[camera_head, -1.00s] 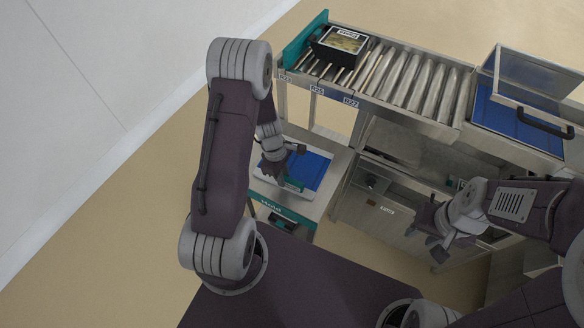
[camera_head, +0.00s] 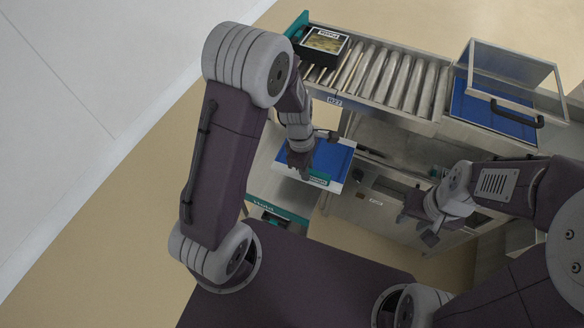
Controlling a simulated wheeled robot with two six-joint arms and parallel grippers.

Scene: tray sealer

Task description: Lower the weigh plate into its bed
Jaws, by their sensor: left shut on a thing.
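The weigh plate (camera_head: 334,156) looks like a blue panel with a pale rim and a teal grip piece (camera_head: 318,179) on its near side. My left gripper (camera_head: 303,172) is shut on it, at the near left part of the plate. The plate appears to hang above the steel stand (camera_head: 262,180), overlapping its right edge; the gap beneath cannot be judged. The bed cannot be made out clearly. My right gripper (camera_head: 418,229) is open and empty, in front of the steel cabinet at the right.
A roller conveyor (camera_head: 395,82) runs along the back, with a black tray (camera_head: 324,46) at its left end. A clear lid (camera_head: 515,75) stands raised over a blue bed at the right. A lower steel frame (camera_head: 372,207) stands close to the plate's right.

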